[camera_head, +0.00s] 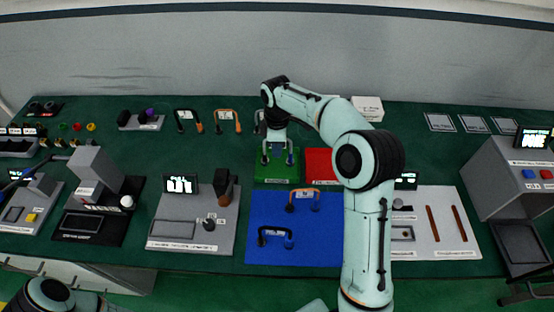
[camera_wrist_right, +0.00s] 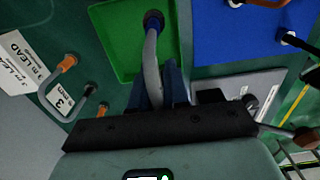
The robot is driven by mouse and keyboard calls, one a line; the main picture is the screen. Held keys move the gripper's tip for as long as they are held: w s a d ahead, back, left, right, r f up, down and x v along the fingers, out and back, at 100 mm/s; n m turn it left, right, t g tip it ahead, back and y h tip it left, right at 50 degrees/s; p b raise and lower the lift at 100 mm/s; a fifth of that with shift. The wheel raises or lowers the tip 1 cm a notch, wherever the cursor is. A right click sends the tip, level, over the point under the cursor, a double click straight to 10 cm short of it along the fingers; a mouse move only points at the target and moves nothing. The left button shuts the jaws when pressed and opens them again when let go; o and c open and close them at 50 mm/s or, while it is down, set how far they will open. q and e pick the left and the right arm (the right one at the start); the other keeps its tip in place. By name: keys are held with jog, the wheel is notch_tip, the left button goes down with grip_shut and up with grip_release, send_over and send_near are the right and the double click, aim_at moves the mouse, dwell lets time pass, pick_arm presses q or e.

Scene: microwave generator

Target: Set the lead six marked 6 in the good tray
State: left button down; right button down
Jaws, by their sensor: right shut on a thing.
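A grey lead (camera_wrist_right: 152,58) with dark blue ends is held by my right gripper (camera_wrist_right: 160,88), which is shut on it. The number on this lead is hidden. In the head view the right gripper (camera_head: 277,141) points down over the green tray (camera_head: 277,180), and the lead's two ends hang at the tray's back part. In the wrist view one blue end shows over the green tray floor (camera_wrist_right: 115,35); whether it touches the floor I cannot tell. The green tray's front label is too small to read. My left gripper is out of view.
A red tray (camera_head: 320,166) stands right of the green one, partly behind my arm. A blue mat (camera_head: 265,215) in front holds an orange lead (camera_head: 304,194) and a black lead (camera_head: 275,231). More leads (camera_head: 227,114) lie at the back. A grey tester (camera_head: 185,230) stands left.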

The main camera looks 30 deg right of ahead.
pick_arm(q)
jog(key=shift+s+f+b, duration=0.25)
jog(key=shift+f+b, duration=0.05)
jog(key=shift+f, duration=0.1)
pick_arm(e)
jog(key=shift+w+f, duration=0.2)
jog(key=shift+f, duration=2.7)
jog(key=shift+f, duration=0.2)
jog(key=c, duration=1.1)
grip_release()
notch_tip(320, 180, up, 11)
jog(key=shift+r+p, duration=0.15)
jog(key=shift+p, duration=0.6)
jog(key=shift+r, duration=0.5)
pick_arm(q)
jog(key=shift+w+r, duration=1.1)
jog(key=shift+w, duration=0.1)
